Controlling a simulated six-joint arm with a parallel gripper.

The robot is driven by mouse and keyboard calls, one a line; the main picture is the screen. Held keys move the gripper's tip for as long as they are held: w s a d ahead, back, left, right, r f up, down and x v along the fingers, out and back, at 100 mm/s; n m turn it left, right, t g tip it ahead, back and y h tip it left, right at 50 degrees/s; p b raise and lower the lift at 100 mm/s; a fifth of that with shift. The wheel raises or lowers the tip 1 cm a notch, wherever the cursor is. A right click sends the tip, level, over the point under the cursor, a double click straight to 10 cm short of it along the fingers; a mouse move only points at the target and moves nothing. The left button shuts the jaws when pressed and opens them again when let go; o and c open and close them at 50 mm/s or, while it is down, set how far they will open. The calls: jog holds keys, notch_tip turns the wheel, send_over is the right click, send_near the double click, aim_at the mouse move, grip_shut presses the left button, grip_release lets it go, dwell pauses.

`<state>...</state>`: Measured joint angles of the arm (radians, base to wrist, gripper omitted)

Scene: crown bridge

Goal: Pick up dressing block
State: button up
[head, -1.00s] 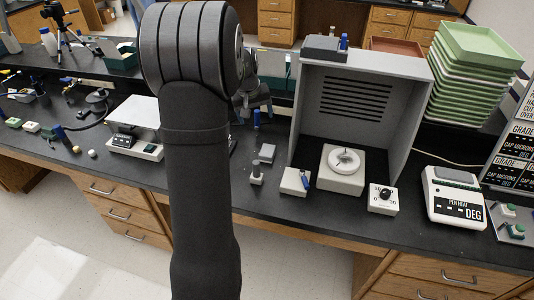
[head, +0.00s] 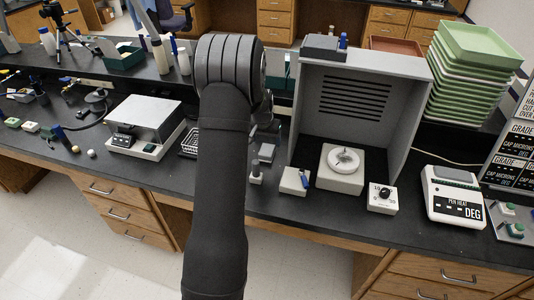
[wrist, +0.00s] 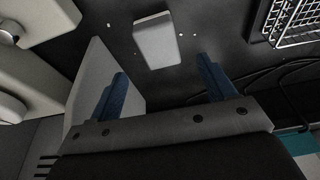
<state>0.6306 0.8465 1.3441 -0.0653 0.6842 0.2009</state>
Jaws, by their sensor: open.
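The likely dressing block is a small pale grey block (wrist: 157,40) lying on the black bench, near the top centre of the wrist view. It also shows in the head view as a grey block (head: 266,152) just right of my arm, left of the grey hood. My gripper (wrist: 167,84) has two blue fingers spread apart with nothing between them. The block appears beyond the fingertips in the wrist view, apart from them. In the head view my arm mostly hides the gripper.
The grey hood (head: 412,120) stands close to the right; its side panel shows beside the left finger in the wrist view (wrist: 96,75). A wire basket (head: 189,143) lies left of my arm. A small post-like item (head: 256,174) and a white switch box (head: 294,181) stand in front.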

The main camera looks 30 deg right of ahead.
aim_at(267, 150)
jog(key=shift+x, duration=2.9)
jog(key=shift+s, duration=0.1)
jog(key=c, duration=1.1)
